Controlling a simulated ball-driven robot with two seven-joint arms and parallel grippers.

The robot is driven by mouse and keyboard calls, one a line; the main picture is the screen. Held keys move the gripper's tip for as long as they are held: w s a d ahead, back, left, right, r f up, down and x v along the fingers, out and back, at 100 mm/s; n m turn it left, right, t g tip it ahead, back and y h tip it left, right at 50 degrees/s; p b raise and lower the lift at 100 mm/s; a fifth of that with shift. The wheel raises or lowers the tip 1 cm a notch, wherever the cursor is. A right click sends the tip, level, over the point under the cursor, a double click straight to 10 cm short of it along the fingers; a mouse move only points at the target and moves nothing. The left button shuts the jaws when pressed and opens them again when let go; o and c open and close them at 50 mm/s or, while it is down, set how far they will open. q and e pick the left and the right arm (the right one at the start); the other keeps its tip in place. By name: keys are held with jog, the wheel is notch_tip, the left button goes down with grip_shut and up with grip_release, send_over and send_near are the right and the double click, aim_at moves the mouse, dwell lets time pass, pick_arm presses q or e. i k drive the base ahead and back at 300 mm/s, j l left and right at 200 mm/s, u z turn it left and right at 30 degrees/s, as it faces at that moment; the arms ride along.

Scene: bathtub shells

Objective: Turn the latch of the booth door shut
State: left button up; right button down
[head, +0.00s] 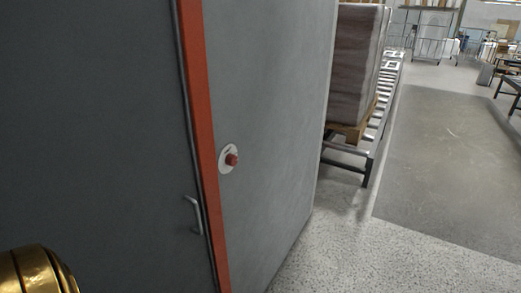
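The booth door (95,120) is a dark grey panel on the left of the head view. It has a bent metal handle (196,214) near its right edge. An orange-red upright strip (200,110) runs along that edge, and the door appears to be closed against it. Just right of the strip, a red knob (232,159) sits on a white oval plate on the grey wall; it looks like the latch, but its turned position is too small to tell. Neither of my grippers is in view.
The grey booth wall (270,110) ends at a corner on the right. Speckled floor and a grey floor area (450,165) lie open to the right.

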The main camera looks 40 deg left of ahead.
aim_at(231, 160)
jog(key=i+l+u, duration=0.1)
jog(key=i+u, duration=0.3)
jog(key=i+l+u, duration=0.25)
jog(key=i+u, duration=0.15)
jog(key=i, duration=0.15)
